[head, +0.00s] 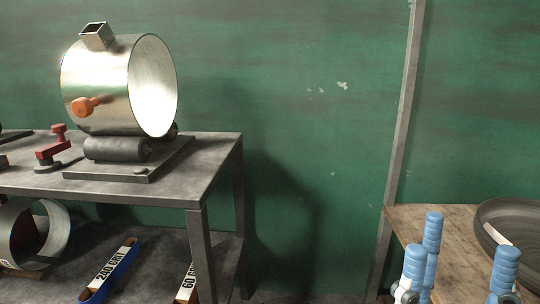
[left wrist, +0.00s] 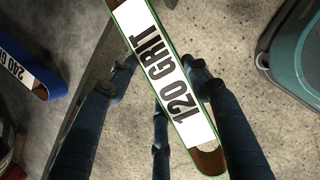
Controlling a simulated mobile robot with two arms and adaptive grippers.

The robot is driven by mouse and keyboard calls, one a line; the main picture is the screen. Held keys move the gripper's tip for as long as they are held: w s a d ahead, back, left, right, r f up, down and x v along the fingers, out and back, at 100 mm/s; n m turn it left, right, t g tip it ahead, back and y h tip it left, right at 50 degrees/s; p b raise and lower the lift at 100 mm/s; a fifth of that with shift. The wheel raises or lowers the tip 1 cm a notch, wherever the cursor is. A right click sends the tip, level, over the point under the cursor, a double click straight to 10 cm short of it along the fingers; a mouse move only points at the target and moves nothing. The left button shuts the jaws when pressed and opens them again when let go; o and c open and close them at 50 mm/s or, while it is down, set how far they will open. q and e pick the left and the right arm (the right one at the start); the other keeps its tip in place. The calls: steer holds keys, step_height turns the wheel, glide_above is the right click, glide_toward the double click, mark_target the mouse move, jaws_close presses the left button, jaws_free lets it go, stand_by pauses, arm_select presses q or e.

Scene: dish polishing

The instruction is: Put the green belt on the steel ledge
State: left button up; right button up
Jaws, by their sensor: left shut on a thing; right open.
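The green-edged belt (left wrist: 165,75) has a white "120 GRIT" label and runs diagonally across the left wrist view. My left gripper (left wrist: 170,95), with dark blue fingers, is shut on it; the belt hides part of the grip. Neither shows in the head view. A grey metal bench top (head: 130,190) and a grey lower shelf (head: 145,270) stand at left in the head view; I cannot tell which is the steel ledge. My right gripper (head: 458,250), with light blue fingers, is open and empty at the lower right, by a wooden table.
A blue "240 GRIT" belt (head: 112,270) and a "60 GRIT" belt (head: 187,284) lie on the lower shelf. A shiny drum (head: 105,85) sits on the bench. A dark bowl (head: 510,215) is on the wooden table (head: 400,216). A teal object (left wrist: 300,50) stands beside the belt.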

arm_select(q)
steer(key=s+d+r+m+g+y, duration=0.1)
steer(key=d+r+m+g, duration=0.3)
steer(key=d+m, duration=1)
steer(key=s+d+r+m+g+y, duration=0.1)
steer(key=d+r+m+g, duration=0.3)
steer(key=d+r+m, duration=0.7)
steer(key=d+m, duration=0.3)
steer(key=m, duration=0.1)
steer(key=shift+s+m, duration=0.35)
steer(key=shift+m, duration=0.05)
